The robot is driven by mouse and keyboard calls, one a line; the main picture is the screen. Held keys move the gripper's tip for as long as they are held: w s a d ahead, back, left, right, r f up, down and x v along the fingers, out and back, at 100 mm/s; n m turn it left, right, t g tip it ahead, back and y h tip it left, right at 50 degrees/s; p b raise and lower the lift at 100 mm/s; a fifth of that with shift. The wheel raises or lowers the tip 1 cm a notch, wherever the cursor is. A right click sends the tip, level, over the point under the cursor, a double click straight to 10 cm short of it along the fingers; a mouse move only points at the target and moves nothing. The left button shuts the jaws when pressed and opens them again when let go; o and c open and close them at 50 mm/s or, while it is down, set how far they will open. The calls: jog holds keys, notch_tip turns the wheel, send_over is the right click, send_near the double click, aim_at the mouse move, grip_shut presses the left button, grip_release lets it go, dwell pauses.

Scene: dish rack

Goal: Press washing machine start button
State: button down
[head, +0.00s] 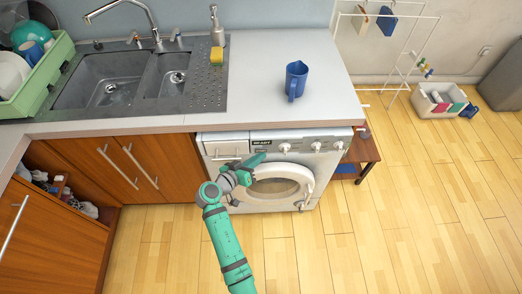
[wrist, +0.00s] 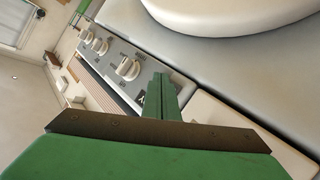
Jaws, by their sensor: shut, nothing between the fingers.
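The white washing machine (head: 225,139) stands under the counter, with its round door (head: 275,187) closed. Its control strip has a dark display reading READY (head: 262,142) and several knobs (head: 316,146) to the right. My gripper (head: 261,158) is in front of the strip, just below the display. In the wrist view my green fingers (wrist: 161,85) are together and empty, pointing along the control panel (wrist: 113,67). A knob (wrist: 129,68) shows just left of the fingers. I cannot make out the start button or tell whether the fingertips touch the panel.
The grey counter (head: 260,75) overhangs just above the machine and carries a blue mug (head: 296,80). A sink (head: 105,80) and a green dish rack (head: 48,70) are at left. A small wooden table (head: 364,150) stands right of the machine. The floor in front is clear.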

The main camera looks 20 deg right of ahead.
jog(key=shift+a, duration=0.1)
jog(key=shift+d, duration=0.25)
jog(key=shift+w+a, duration=0.1)
jog(key=shift+w, duration=0.15)
dwell(0.6)
jog(key=shift+s, duration=0.1)
jog(key=shift+s+a, duration=0.2)
jog(key=shift+s, duration=0.4)
jog(key=shift+a, duration=0.1)
jog(key=s, duration=0.2)
jog(key=s+a, duration=0.1)
jog(key=s, duration=0.2)
jog(key=shift+a, duration=0.1)
